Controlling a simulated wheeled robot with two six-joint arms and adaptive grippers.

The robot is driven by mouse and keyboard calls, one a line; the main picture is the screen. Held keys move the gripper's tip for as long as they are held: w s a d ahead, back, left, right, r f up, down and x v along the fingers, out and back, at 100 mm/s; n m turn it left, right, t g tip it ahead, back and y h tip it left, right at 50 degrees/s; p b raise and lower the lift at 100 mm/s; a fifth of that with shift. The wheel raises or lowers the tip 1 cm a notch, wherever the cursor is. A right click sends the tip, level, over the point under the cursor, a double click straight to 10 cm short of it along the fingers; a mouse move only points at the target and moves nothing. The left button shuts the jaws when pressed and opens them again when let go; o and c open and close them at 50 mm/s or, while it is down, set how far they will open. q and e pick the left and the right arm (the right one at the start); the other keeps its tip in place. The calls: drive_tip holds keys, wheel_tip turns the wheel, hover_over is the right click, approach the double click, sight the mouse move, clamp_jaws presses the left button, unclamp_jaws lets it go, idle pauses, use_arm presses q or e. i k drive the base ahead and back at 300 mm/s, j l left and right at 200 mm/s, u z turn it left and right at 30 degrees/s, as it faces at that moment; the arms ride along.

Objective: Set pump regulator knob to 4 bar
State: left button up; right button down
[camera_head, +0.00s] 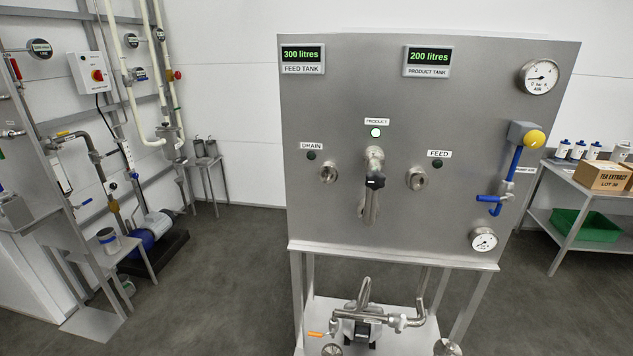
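A yellow round knob (534,140) sits on a grey block at the right edge of a steel panel (330,120). I take it to be the pump regulator knob; its label is too small to read. A blue pipe (515,165) runs down from the block to a blue lever handle (488,199). A round white gauge (539,76) marked bar and AIR is above the knob, but its needle reading is too small to tell. A second gauge (484,239) is at the lower right of the panel. Neither of my grippers shows in this view.
Green displays for the feed tank (301,54) and product tank (428,57) top the panel. A shelf with a carton (602,176) stands at right, piping at left. Grey floor (235,260) is clear between.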

sight(533, 140)
drive_tip(key=z, duration=1.3)
